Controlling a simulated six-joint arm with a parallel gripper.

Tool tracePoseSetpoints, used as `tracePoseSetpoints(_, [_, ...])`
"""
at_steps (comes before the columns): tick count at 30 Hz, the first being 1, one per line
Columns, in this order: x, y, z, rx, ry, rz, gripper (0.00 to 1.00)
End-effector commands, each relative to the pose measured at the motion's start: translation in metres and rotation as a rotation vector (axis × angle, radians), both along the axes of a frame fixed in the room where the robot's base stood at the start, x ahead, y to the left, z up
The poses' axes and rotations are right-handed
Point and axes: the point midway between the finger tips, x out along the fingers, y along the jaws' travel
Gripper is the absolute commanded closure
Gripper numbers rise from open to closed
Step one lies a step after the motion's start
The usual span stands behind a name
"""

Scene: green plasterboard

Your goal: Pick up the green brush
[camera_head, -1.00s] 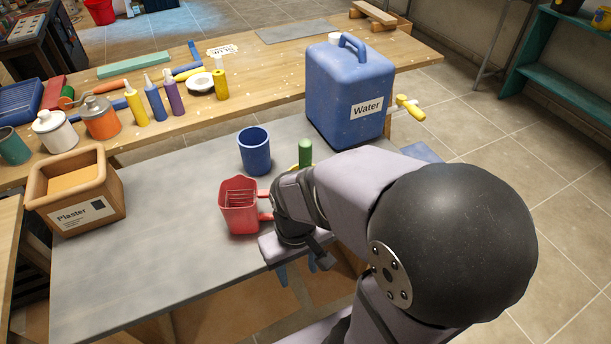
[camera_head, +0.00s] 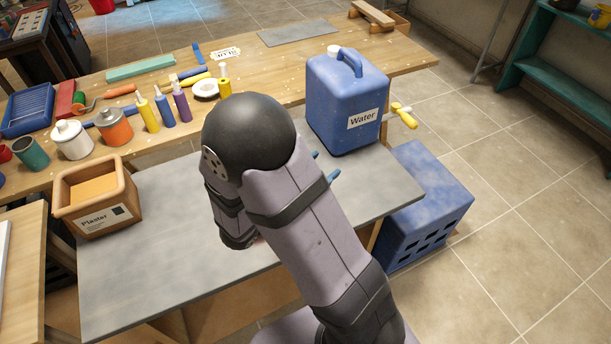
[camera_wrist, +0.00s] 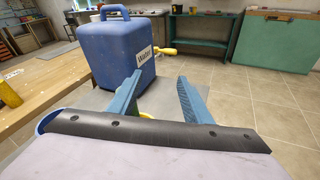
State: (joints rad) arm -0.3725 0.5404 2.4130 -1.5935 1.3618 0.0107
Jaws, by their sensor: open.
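I cannot make out the green brush for certain in either current view. The upright green piece seen earlier beside the water container is hidden behind my arm in the head view. My gripper (camera_head: 325,165) shows there only as two blue fingertips, past my arm and near the foot of the water container. In the wrist view my gripper (camera_wrist: 160,77) is open and empty, its fingers spread toward the water container (camera_wrist: 121,50). A small yellow piece (camera_wrist: 146,115) shows low between the fingers, mostly hidden.
The water container (camera_head: 346,105) stands on the grey table (camera_head: 150,260). A plaster box (camera_head: 97,200) is at its left. A wooden bench behind holds bottles and tools. A blue crate (camera_head: 425,205) stands on the floor at right. A blue rim (camera_wrist: 48,118) shows at wrist-view left.

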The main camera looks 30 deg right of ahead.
Motion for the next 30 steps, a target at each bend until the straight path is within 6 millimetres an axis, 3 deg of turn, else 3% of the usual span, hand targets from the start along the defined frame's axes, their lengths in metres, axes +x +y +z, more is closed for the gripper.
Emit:
tracePoseSetpoints(2, [0.024,0.019,0.009,-0.078,0.014,0.130,0.55])
tracePoseSetpoints(5, [0.043,0.032,-0.014,-0.180,0.036,0.243,0.55])
tracePoseSetpoints(12, [0.047,0.030,-0.035,-0.268,0.060,0.279,0.55])
tracePoseSetpoints(30, [0.061,0.013,-0.035,-0.279,0.064,0.281,0.55])
